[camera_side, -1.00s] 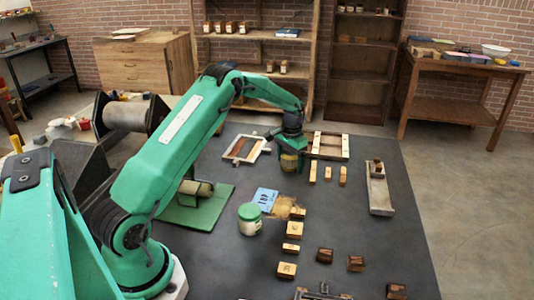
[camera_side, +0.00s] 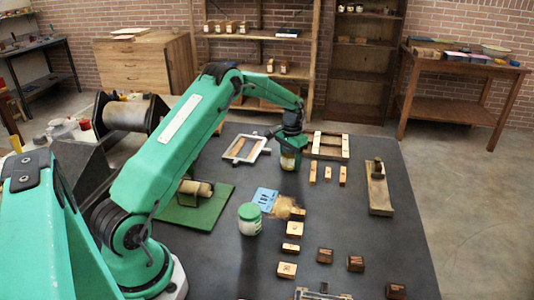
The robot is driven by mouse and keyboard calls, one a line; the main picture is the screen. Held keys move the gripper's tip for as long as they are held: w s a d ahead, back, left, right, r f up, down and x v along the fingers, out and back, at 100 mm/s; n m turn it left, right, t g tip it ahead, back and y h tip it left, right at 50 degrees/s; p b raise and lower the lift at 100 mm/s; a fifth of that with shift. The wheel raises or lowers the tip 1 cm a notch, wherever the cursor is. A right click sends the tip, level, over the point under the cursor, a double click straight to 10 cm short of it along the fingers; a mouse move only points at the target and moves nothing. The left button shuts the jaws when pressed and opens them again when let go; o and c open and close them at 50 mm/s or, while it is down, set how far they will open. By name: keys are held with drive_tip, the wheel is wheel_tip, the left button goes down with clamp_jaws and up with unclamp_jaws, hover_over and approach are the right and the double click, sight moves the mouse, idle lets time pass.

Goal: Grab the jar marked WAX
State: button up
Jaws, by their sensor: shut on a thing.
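My gripper (camera_side: 287,145) is at the far middle of the dark mat, pointing down. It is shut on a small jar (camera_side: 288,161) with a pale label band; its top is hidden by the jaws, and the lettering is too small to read. A second jar (camera_side: 249,220), pale with a green lid, stands upright nearer the camera, apart from my gripper. Its label cannot be read either, so I cannot tell which jar is marked WAX.
A wooden frame (camera_side: 244,149) lies left of my gripper and a larger frame (camera_side: 327,145) right of it. Wooden blocks (camera_side: 290,248) lie on the mat (camera_side: 390,250). A blue card (camera_side: 265,199) and green board (camera_side: 200,213) lie nearer the camera.

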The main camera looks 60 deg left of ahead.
drive_tip(key=shift+r, duration=0.5)
drive_tip(key=r, duration=0.1)
drive_tip(key=d+r, duration=0.1)
drive_tip(key=r, duration=0.1)
drive_tip(key=shift+r, duration=0.1)
drive_tip(key=s+d+r, duration=0.1)
drive_tip(key=d+r, duration=0.5)
drive_tip(key=d, duration=0.4)
drive_tip(key=shift+s+d+r, duration=0.15)
drive_tip(key=shift+s+d, duration=0.1)
drive_tip(key=shift+s, duration=0.1)
drive_tip(key=shift+d, duration=0.15)
